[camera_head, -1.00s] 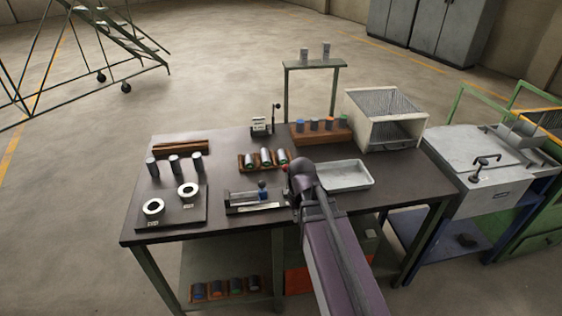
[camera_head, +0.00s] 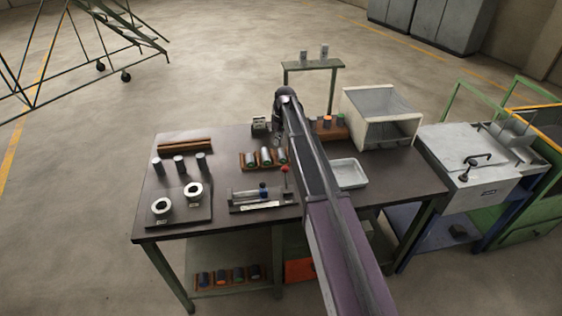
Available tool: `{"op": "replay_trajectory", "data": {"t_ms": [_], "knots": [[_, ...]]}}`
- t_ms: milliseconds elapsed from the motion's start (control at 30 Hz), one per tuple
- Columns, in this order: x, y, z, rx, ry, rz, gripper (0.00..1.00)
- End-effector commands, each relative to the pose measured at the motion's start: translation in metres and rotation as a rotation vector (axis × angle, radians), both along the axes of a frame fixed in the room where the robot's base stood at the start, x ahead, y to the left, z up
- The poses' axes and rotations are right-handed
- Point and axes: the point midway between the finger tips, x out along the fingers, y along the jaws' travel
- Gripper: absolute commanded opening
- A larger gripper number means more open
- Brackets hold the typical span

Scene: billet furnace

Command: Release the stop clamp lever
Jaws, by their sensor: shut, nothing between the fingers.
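A long fixture (camera_head: 262,203) lies near the front middle of the dark bench, with a blue knob (camera_head: 263,189) on it. At its right end a thin upright lever with a red knob (camera_head: 285,169) stands clear of my arm; I take it for the stop clamp lever. My gripper (camera_head: 277,142) is shut and empty. It points down beyond the red knob in the picture, near a small grey device (camera_head: 260,125) at the bench's back. My arm hides the device's right side. The fingertips are small and partly blurred.
A rack of cylinders (camera_head: 252,161) lies between fixture and device. A white tray (camera_head: 350,174) and white bin (camera_head: 375,104) are right of my arm. A plate with two rings (camera_head: 180,220) is at left. My arm partly covers a wooden block with coloured cylinders (camera_head: 328,122).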

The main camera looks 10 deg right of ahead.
Motion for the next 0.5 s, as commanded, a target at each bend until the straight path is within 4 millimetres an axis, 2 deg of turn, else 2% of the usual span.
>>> {"op": "replay_trajectory", "data": {"t_ms": [500], "knots": [[0.0,0.0012,-0.0029,0.001,0.0,0.002,0.0]]}}
